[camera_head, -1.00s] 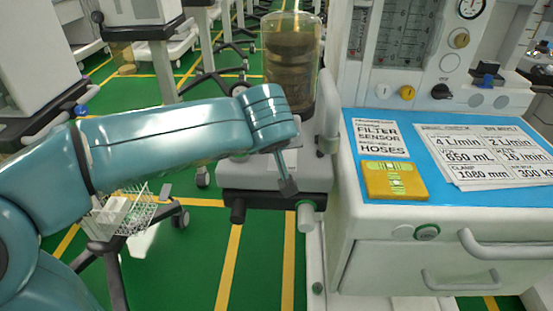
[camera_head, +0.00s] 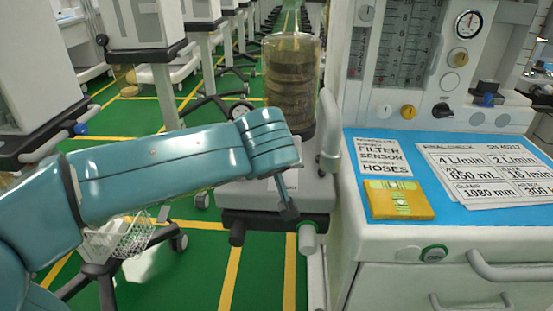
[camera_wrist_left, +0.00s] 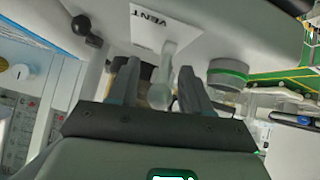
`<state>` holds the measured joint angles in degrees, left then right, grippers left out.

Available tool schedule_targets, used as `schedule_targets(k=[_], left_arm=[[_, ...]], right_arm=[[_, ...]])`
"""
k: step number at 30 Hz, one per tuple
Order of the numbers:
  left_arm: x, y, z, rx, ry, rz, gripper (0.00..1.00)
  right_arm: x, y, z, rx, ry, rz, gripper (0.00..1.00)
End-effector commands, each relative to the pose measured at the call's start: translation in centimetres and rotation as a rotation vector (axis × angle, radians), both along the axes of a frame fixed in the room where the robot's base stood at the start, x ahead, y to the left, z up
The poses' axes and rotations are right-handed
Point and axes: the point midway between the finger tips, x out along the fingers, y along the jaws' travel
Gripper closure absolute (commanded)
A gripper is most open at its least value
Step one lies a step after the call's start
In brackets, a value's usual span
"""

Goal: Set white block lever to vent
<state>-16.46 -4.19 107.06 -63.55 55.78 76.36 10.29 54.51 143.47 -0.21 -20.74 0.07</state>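In the left wrist view, a white lever (camera_wrist_left: 166,62) with a rounded end hangs from a pale block (camera_wrist_left: 225,22). A "VENT" label (camera_wrist_left: 152,28) is on the block beside the lever's base. My left gripper (camera_wrist_left: 160,68) is open, with one finger on each side of the lever; the right-hand finger looks close to it, but contact cannot be told. In the head view my left gripper (camera_head: 287,205) is in front of the pale block (camera_head: 265,193) below the dark canister. The lever cannot be made out there. My right gripper is not in view.
A green-ringed round knob (camera_wrist_left: 228,75) and a black ball knob (camera_wrist_left: 82,25) flank the lever. The brown canister (camera_head: 291,80) stands above the block. The cart with a blue top (camera_head: 455,212) is to the right, bearing cards and a yellow box (camera_head: 398,199).

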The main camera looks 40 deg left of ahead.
Motion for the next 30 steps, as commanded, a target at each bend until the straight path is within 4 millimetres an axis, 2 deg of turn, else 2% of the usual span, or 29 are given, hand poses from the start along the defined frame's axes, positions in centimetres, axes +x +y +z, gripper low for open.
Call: schedule_targets(k=[4, 7, 21, 30], left_arm=[[-0.3, -0.2, 0.4, 0.0, 0.001, -0.002, 0.51], [-1.2, -0.8, 1.5, 0.0, -0.001, -0.004, 0.51], [-8.8, -5.2, 9.2, -0.002, -0.003, -0.005, 0.51], [-10.7, -6.2, 10.7, 0.0, 0.0, -0.001, 0.51]], right_arm=[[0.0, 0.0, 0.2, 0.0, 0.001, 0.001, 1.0], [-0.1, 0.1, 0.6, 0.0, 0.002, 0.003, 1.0], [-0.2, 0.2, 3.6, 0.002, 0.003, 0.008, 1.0], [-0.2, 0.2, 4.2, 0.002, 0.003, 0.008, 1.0]])
